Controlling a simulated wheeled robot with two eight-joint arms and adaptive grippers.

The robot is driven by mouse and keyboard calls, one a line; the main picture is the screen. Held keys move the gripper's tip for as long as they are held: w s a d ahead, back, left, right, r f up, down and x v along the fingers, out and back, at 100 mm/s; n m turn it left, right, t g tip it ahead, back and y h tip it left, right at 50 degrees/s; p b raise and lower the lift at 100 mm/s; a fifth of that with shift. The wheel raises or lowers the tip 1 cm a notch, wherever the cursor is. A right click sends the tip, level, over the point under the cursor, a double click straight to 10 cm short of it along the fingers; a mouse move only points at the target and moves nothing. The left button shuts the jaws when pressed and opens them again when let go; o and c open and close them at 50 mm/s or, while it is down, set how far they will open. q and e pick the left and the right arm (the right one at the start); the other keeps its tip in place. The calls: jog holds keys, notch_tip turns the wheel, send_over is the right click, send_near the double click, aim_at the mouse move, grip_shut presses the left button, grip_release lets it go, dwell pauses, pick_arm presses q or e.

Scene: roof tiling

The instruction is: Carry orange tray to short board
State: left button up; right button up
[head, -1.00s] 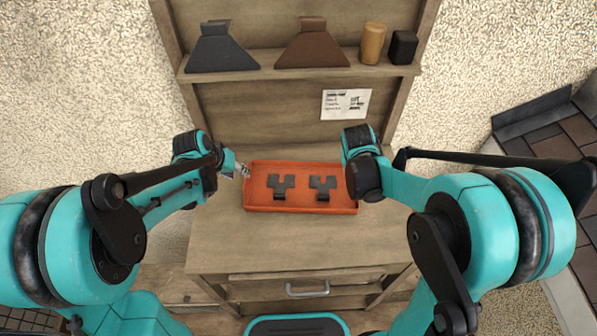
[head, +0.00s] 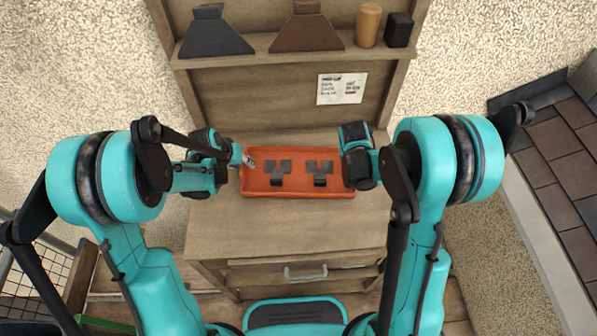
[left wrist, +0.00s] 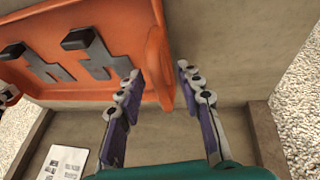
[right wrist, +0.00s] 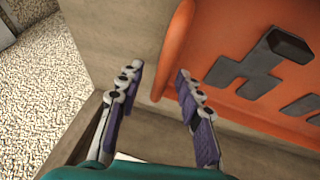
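The orange tray (head: 300,191) lies on the wooden workbench with two dark grey T-shaped pieces (head: 278,171) (head: 319,171) in it. My left gripper (head: 249,160) is at its left end. In the left wrist view the fingers (left wrist: 158,78) are apart, with the tray's end wall (left wrist: 156,62) between them. My right gripper is at the right end; its fingers are hidden in the head view. In the right wrist view they (right wrist: 158,78) are apart, with the tray's end edge (right wrist: 178,42) between them or just beyond. I cannot make out a short board.
A shelf (head: 275,42) above the bench holds a dark hood-shaped piece (head: 217,35), a brown one (head: 306,32), a wooden cylinder (head: 367,25) and a black block (head: 398,29). A paper note (head: 342,89) hangs behind. The bench front is clear. Brown tiles (head: 555,150) lie at right.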

pick_arm(q)
jog(key=shift+f, duration=0.15)
pick_arm(e)
jog(key=shift+f, duration=0.15)
pick_arm(q)
jog(key=shift+c, duration=0.4)
pick_arm(e)
jog(key=shift+c, duration=0.4)
pick_arm(q)
grip_shut()
pick_arm(e)
grip_shut()
